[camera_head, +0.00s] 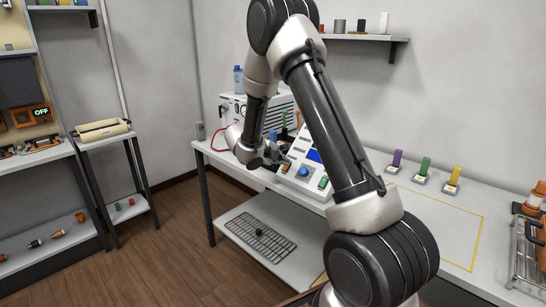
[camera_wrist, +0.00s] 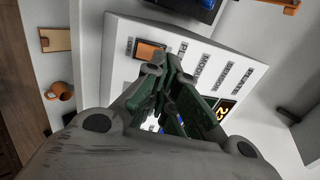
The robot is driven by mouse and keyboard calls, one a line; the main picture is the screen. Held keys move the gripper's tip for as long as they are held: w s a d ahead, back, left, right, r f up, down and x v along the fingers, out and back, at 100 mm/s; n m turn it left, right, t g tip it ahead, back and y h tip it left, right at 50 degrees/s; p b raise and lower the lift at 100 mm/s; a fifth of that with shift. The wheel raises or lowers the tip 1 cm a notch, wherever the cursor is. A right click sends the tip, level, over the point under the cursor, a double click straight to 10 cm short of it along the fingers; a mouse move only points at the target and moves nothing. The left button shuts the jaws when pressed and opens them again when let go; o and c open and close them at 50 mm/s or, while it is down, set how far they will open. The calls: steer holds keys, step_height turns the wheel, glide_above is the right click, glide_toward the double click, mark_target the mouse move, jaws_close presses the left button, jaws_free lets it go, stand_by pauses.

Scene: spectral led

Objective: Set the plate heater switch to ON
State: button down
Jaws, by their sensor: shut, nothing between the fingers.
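A white sloped control panel (camera_head: 300,160) stands on the bench, with a blue knob (camera_head: 303,172) and a green switch (camera_head: 322,183) at its lower right. My gripper (camera_head: 268,160) is at the panel's left side. In the wrist view my gripper (camera_wrist: 172,68) is shut and empty, its green-padded fingers in front of the panel face (camera_wrist: 125,35). An orange-faced switch (camera_wrist: 150,50) is just beyond the fingertips; contact cannot be told. A dark switch with an orange-lit mark (camera_wrist: 226,108) is to the right. The fingers hide the panel's middle.
A white boxy instrument (camera_head: 232,108) stands behind my arm. Purple (camera_head: 397,158), green (camera_head: 424,165) and yellow (camera_head: 454,174) upright pieces stand on the bench to the right. The yellow-outlined bench area (camera_head: 440,215) is clear. A display reading OFF (camera_head: 41,112) is at the left.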

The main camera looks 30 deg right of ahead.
mark_target(290, 166)
steer(key=shift+x, duration=1.4)
steer(key=shift+d, duration=0.15)
steer(key=shift+w+d+y, duration=0.15)
steer(key=shift+d+y, duration=0.35)
steer(key=shift+y, duration=0.2)
steer(key=shift+d, duration=0.15)
steer(key=shift+f, duration=0.1)
steer(key=shift+s+a+f+g, duration=0.25)
steer(key=shift+a+f+g, duration=0.05)
steer(key=shift+a+f, duration=0.2)
steer(key=shift+a+r, duration=0.1)
steer(key=s+a+r, duration=0.2)
steer(key=a+r, duration=0.5)
steer(key=r, duration=0.5)
